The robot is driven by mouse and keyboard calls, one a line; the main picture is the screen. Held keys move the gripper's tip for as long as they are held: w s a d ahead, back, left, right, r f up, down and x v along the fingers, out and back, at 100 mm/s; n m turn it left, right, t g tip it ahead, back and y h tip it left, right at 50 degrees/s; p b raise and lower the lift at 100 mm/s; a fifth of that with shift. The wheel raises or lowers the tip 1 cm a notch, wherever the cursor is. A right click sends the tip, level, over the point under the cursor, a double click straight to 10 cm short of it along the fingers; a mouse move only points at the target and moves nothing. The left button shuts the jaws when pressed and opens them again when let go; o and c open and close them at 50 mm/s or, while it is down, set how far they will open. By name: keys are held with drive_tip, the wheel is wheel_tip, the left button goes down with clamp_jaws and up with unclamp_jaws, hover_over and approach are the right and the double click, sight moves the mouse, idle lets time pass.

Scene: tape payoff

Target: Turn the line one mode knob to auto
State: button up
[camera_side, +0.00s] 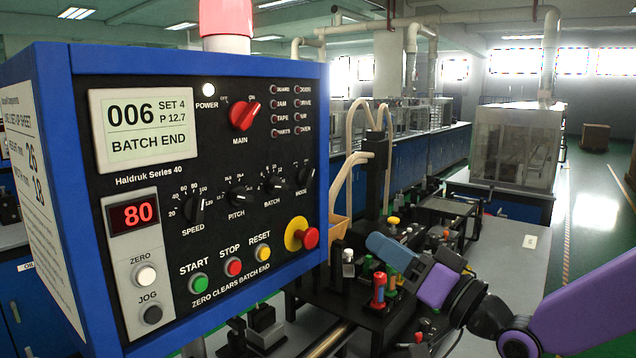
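The mode knob (306,176) is a small black knob at the right end of the lower knob row on the control panel (222,245). Its label reads MODE; the position marks around it are too small to read. My gripper (385,247) is low and to the right of the panel, apart from the knob, in front of the machine bench. My purple arm reaches in from the right edge.
The panel also carries a red main switch (244,115), black speed (195,209), pitch (240,194) and batch (275,184) knobs, and a red stop knob on yellow (302,234). The display (144,126) reads BATCH END. Bottles (379,290) and fittings crowd the bench below my gripper.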

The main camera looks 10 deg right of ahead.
sight(312, 177)
drive_tip(key=shift+m+t, duration=0.4)
drive_tip(key=shift+t, duration=0.2)
drive_tip(key=x, duration=1.2)
drive_tip(key=r+x, duration=0.1)
drive_tip(key=x, duration=0.5)
drive_tip(key=shift+s+d, duration=0.1)
drive_tip(key=shift+d, duration=0.2)
drive_tip(key=shift+c, duration=0.3)
clamp_jaws()
